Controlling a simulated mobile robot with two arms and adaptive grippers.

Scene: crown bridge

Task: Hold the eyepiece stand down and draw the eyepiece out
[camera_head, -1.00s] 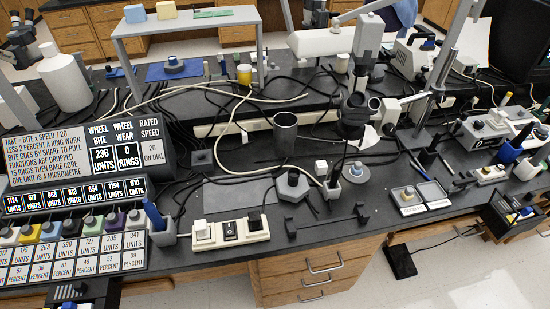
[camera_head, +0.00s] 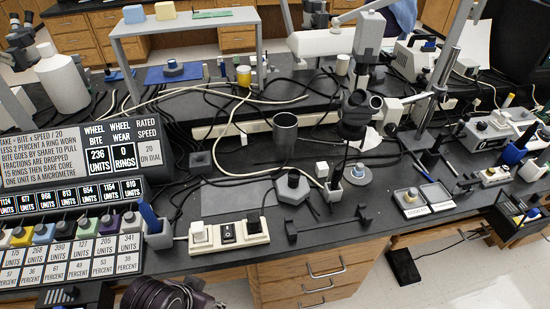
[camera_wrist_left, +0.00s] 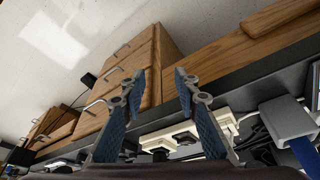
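A grey hexagonal stand (camera_head: 288,193) sits on the dark bench near its front edge, right of the power strip. A short dark cylinder (camera_head: 293,180) stands upright in its middle; these look like the eyepiece stand and the eyepiece, though I cannot be sure at this size. My left gripper (camera_wrist_left: 160,82) is open and empty in the left wrist view, its two blue-padded fingers spread, with the drawers and bench edge beyond. In the head view, only a dark part of my arm (camera_head: 165,296) shows at the bottom, away from the stand. My right gripper is in neither current view.
A white power strip (camera_head: 229,234) lies left of the stand. A dark bar fixture (camera_head: 328,225) lies to its front right. A small grey cup (camera_head: 333,190) and the microscope (camera_head: 358,110) stand close on the right. Loose cables run behind. A grey mat (camera_head: 238,195) is clear.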

